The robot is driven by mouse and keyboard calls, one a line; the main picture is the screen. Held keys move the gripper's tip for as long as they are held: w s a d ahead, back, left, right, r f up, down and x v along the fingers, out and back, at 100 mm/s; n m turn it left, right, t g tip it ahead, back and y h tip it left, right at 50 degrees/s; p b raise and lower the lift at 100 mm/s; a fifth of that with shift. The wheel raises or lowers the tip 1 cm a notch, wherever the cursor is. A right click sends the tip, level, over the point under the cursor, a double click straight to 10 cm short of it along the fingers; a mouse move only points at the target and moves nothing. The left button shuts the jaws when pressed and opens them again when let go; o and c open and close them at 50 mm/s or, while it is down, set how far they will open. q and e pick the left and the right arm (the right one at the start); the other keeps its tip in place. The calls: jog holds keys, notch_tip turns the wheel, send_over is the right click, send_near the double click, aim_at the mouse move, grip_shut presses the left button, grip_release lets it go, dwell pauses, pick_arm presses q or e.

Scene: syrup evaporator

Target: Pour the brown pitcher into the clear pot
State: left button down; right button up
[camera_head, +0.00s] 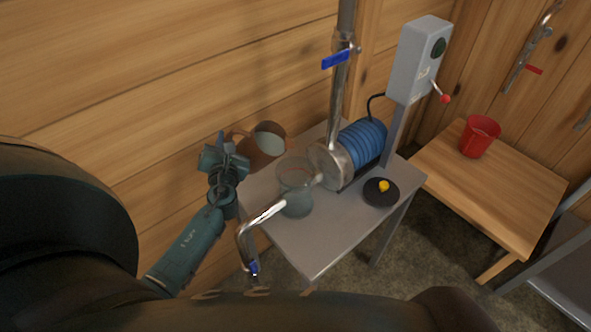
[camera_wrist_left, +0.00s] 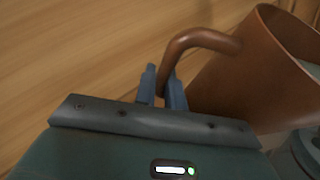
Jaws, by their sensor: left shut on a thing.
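The brown pitcher (camera_head: 256,157) is at the table's far left edge in the head view, tilted with its mouth toward the right. A pale grey surface shows inside its mouth. My left gripper (camera_head: 232,149) is shut on its handle. In the left wrist view the handle (camera_wrist_left: 205,38) passes between the fingertips (camera_wrist_left: 165,88), and the pitcher body (camera_wrist_left: 240,85) is at the right. The clear pot (camera_head: 295,187) stands on the metal table, right of and nearer than the pitcher. Its contents are hard to make out. My right gripper is not in view.
On the grey metal table (camera_head: 318,255) are a bent metal pipe (camera_head: 262,217) close to the pot, a blue-ribbed cylinder (camera_head: 362,146) and a black disc with a yellow knob (camera_head: 381,192). A grey box (camera_head: 418,62) stands behind. A red cup (camera_head: 479,137) sits on a wooden table.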

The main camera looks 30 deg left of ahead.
aim_at(232, 131)
pick_arm(q)
jog(key=shift+d+r+m+t+y, duration=0.2)
jog(key=shift+r+m+t+y, duration=0.1)
jog(key=shift+r, duration=0.35)
jog(key=shift+d+r+m+t+y, duration=0.2)
jog(key=shift+r+m+y, duration=0.1)
jog(key=shift+r, duration=0.3)
jog(key=shift+b, duration=0.35)
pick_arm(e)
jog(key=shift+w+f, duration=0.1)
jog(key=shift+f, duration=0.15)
pick_arm(q)
jog(key=shift+d+r+b, duration=0.1)
jog(key=shift+b, duration=0.2)
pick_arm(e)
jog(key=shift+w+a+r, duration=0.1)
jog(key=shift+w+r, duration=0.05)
pick_arm(q)
jog(key=shift+d+r+m+t+b, duration=0.1)
jog(key=shift+m+t+b, duration=0.2)
jog(key=shift+m+b, duration=0.1)
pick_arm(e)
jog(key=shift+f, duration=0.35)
pick_arm(q)
jog(key=shift+d+r+y+b, duration=0.1)
jog(key=shift+y+b, duration=0.2)
jog(key=shift+b, duration=0.05)
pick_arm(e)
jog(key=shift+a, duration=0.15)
